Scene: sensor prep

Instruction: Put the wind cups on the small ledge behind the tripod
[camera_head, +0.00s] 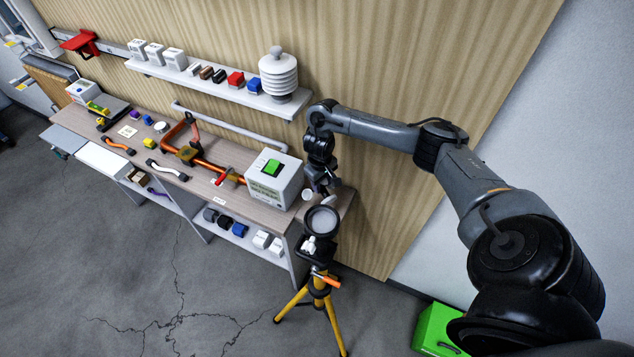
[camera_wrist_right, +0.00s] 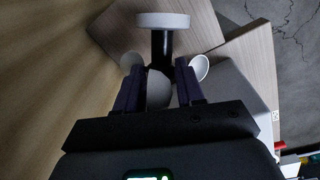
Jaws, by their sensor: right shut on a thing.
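My right gripper (camera_head: 321,186) points down beyond the right end of the bench, shut on the wind cups. In the right wrist view, pale rounded cups (camera_wrist_right: 202,67) show at and between its fingers (camera_wrist_right: 158,88). A black stem and a white disc extend from there; I cannot tell whether they belong to the cups. In the head view a white cup (camera_head: 308,195) shows beside the gripper. The yellow-legged tripod (camera_head: 320,300) stands below, a round grey disc (camera_head: 321,220) appearing above it. A strip of wooden ledge (camera_head: 342,204) shows behind it, partly hidden. My left gripper is out of view.
A white box with a green switch (camera_head: 274,180) stands on the bench, left of my gripper. A wall shelf (camera_head: 215,86) holds several blocks and a white louvred shield (camera_head: 278,75). A green case (camera_head: 436,330) is on the floor at the right.

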